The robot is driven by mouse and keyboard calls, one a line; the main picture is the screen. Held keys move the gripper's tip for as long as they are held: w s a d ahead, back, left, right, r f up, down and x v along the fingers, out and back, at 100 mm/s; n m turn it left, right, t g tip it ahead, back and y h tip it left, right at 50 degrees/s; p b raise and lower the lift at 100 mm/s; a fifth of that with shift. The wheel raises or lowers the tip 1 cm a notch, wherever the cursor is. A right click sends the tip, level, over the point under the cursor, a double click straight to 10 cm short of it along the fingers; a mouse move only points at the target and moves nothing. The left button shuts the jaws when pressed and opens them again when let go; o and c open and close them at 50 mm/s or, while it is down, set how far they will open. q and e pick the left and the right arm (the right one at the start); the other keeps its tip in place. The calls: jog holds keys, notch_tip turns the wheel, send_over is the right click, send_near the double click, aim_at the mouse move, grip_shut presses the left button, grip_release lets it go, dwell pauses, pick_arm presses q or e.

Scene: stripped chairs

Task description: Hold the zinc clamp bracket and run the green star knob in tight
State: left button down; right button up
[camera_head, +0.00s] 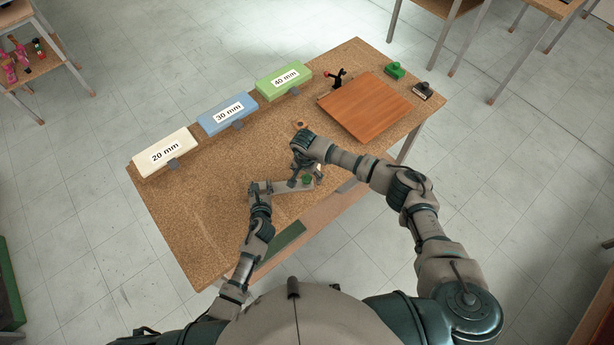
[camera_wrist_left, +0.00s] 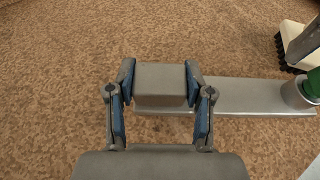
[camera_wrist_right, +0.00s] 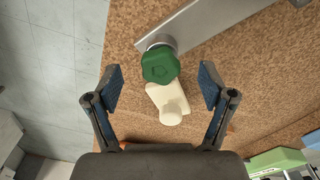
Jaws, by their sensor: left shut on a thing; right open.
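The zinc clamp bracket (camera_head: 277,187) lies near the front of the cork-topped table, a flat grey bar with a raised block at its left end. My left gripper (camera_wrist_left: 160,82) is shut on that block in the left wrist view. The green star knob (camera_wrist_right: 160,64) sits at the bracket's other end; its edge also shows in the left wrist view (camera_wrist_left: 314,83). My right gripper (camera_wrist_right: 162,85) is open above that end, its fingers apart on either side of the knob's line without touching it. The knob's thread is hidden.
A cream piece (camera_wrist_right: 168,103) is beside the knob; I cannot tell what it is. White (camera_head: 164,151), blue (camera_head: 228,113) and green (camera_head: 284,80) boxes line the back edge. A reddish board (camera_head: 365,106) lies right. The cork left of the bracket is clear.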

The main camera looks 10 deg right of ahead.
notch_tip(320, 180, up, 2)
dwell(0.4)
jog(key=n, duration=0.7)
jog(key=shift+a, duration=0.1)
jog(key=n, duration=0.3)
jog(key=shift+a+n+y, duration=0.1)
jog(key=shift+n+y, duration=0.2)
jog(key=shift+n, duration=0.1)
jog(key=n, duration=0.4)
jog(key=shift+f, duration=0.1)
